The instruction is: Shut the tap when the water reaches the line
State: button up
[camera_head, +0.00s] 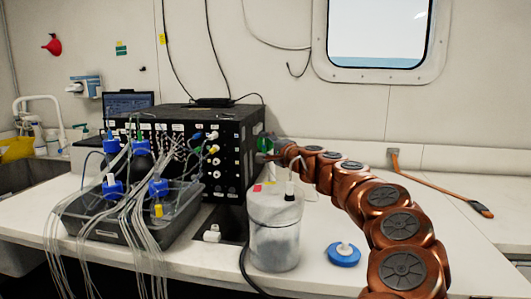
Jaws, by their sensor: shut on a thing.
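A translucent whitish jar (275,235) stands on the white bench, with a lid, coloured tabs and a dark-capped tube on top. Its lower part looks cloudy; I cannot make out a line or a clear water level. A green round part, seemingly the tap (265,143), shows at the right end of a black instrument box, behind the jar. My copper-coloured arm reaches in from the lower right. My gripper (266,157) is at that green part and appears shut on it. The fingertips are small and partly hidden.
The black instrument box (232,160) carries many ports and tubes. A grey tray (115,228) with blue-capped bottles and many thin tubes stands on the left. An orange-handled tool (445,187) lies at the back right.

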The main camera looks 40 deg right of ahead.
dwell(0.4)
jog(key=o, duration=1.2)
jog(key=shift+c, duration=0.2)
jog(key=shift+s, duration=0.6)
jog(key=s+a, duration=0.2)
jog(key=s, duration=0.8)
jog(key=shift+s, duration=0.25)
jog(key=shift+a, duration=0.1)
